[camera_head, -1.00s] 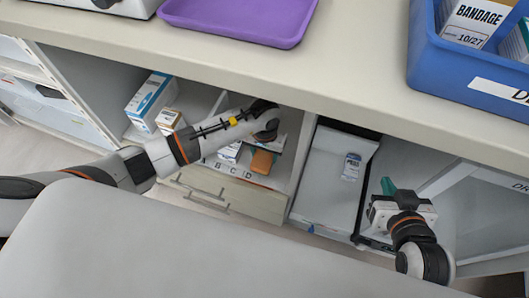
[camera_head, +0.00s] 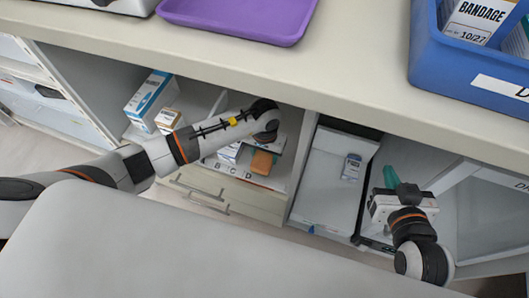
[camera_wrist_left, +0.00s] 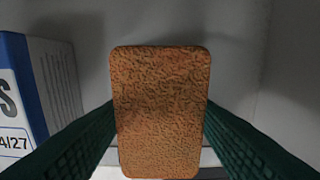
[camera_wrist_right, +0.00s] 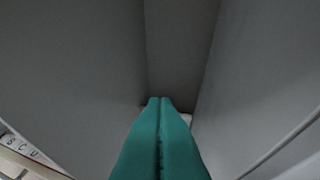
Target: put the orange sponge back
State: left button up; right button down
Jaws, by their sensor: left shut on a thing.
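The orange sponge (camera_head: 262,162) shows in the head view under the end of my left arm, inside the open lower cabinet. In the left wrist view the sponge (camera_wrist_left: 160,85) stands upright, its broad face toward the camera. My left gripper (camera_wrist_left: 160,116) is shut on it, one dark green finger at each side edge. In the head view the left fingers are mostly hidden by the arm. My right gripper (camera_head: 390,178) is at the right cabinet bay. Its green fingers meet in the right wrist view (camera_wrist_right: 160,100), with nothing seen between them.
The counter (camera_head: 250,75) overhangs the bays. A labelled bottle (camera_head: 352,167) lies in the middle bay.

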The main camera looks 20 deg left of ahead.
aim_at(265, 155)
pick_arm(q)
jog(key=shift+f+b, duration=0.3)
jog(key=o, duration=0.9)
pick_arm(e)
jog(key=shift+w+a+r+t, duration=0.15)
jog(key=shift+w+r+t, duration=0.15)
jog(key=shift+r, duration=0.2)
jog(key=shift+w+a+r+t, duration=0.15)
jog(key=shift+w+r+t, duration=0.05)
jog(key=shift+r+t, duration=0.25)
pick_arm(q)
jog(key=shift+r, duration=0.1)
jog(key=shift+r+p, duration=0.6)
jog(key=shift+p, duration=0.1)
notch_tip(265, 155, up, 3)
jog(key=shift+r+p, duration=0.1)
jog(key=shift+p, duration=0.4)
notch_tip(265, 155, up, 9)
jog(key=shift+f+p, duration=0.15)
jog(key=shift+p, duration=0.7)
pick_arm(e)
jog(key=s+d+f+g+h, duration=0.2)
jog(key=s+d+f+g, duration=0.3)
jog(key=s+f+g, duration=0.4)
jog(key=s+g, duration=0.1)
jog(key=s, duration=0.3)
jog(key=shift+m+g, duration=0.3)
jog(key=shift+g, duration=0.05)
jog(key=shift+f, duration=0.1)
